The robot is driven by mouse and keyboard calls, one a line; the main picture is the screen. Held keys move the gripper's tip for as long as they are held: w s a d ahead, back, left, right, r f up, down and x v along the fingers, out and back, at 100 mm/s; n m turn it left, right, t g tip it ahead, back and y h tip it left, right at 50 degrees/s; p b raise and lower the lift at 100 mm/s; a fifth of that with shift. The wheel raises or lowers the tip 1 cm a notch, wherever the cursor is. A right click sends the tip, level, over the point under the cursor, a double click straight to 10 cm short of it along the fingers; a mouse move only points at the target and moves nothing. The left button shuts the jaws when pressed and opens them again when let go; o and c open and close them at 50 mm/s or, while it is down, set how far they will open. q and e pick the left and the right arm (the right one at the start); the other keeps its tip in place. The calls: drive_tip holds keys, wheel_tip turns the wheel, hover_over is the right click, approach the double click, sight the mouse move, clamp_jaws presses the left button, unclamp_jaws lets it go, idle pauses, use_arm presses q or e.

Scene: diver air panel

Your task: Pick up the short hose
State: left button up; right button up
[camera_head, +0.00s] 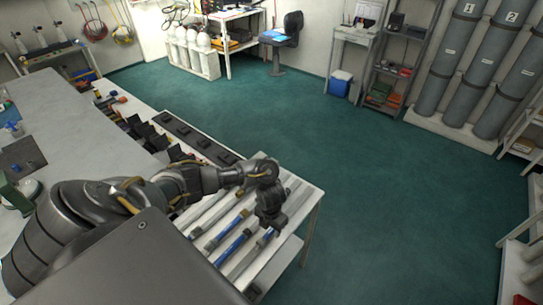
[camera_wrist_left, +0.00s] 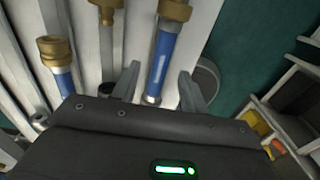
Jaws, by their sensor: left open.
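Several hoses with metal end fittings lie side by side in the slots of a white rack (camera_head: 310,200) in the head view. My left gripper (camera_head: 269,218) is over the rack's right end, open and pointing down. In the left wrist view, a blue hose (camera_wrist_left: 164,55) with a brass fitting lies between the spread fingers of the left gripper (camera_wrist_left: 158,84), with a gap on both sides. A second blue hose (camera_wrist_left: 65,84) with a brass end is to the left. I cannot tell for sure which is the short hose. My right gripper is not in view.
A black strip with dark blocks (camera_head: 203,143) lies behind the rack. A long grey bench (camera_head: 70,125) stands at the left. Numbered grey cylinders (camera_head: 448,62) stand at the back right. The green floor (camera_head: 400,190) right of the rack is clear.

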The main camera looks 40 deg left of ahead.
use_arm(q)
drive_tip(key=shift+f, duration=0.7)
clamp_jaws()
drive_tip(key=shift+w+r, duration=0.1)
